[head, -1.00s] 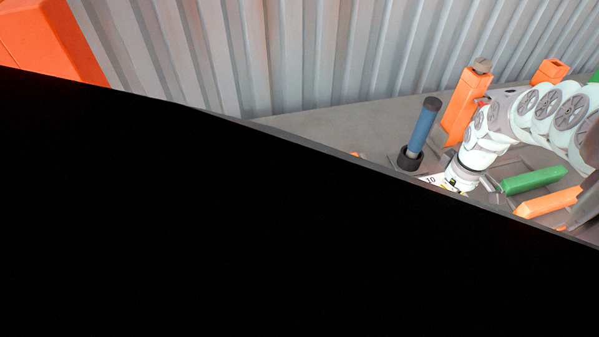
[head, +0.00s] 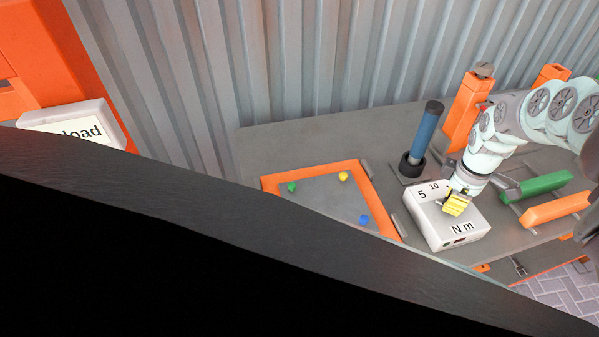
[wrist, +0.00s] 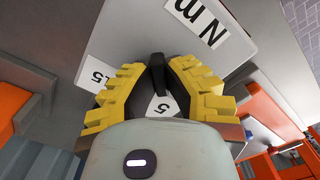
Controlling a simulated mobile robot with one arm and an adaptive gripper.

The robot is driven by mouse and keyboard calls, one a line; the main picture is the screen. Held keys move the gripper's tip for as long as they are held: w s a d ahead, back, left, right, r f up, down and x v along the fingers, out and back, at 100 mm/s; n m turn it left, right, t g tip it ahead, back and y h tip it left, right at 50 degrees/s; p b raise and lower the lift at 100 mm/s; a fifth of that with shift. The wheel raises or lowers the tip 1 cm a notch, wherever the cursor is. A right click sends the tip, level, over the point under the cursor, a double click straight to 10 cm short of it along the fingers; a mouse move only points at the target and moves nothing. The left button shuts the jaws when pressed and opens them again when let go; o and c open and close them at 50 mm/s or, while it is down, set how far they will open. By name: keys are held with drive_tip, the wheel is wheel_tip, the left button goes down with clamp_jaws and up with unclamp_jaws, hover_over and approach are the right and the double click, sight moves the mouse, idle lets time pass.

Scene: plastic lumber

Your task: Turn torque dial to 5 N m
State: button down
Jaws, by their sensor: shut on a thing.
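The torque dial box (head: 440,238) is a white block on the grey table, marked 5, 10 and N m. My gripper (head: 457,204), with yellow ribbed fingers, is over its top face. In the wrist view my gripper (wrist: 157,75) is shut on a dark narrow dial knob (wrist: 157,62). A label reading 5 (wrist: 164,107) shows between the fingers, near the knob's lower end. An N m label (wrist: 203,22) lies beyond the fingers, and a partly cut label (wrist: 97,78) is at left. Which end of the knob is its pointer I cannot tell.
A blue post in a black base (head: 425,130) and an orange post (head: 466,110) stand behind the box. Green (head: 545,184) and orange (head: 556,208) bars lie right. An orange-framed tray (head: 384,203) with coloured balls is left. A black foreground shape hides the lower left.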

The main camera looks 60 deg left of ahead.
drive_tip(key=c, duration=1)
unclamp_jaws()
wheel_tip(320, 180, up, 5)
drive_tip(key=shift+w+d+r, duration=0.1)
drive_tip(key=shift+d, duration=0.05)
drive_tip(key=shift+r, duration=1.15)
drive_tip(key=shift+a, duration=0.2)
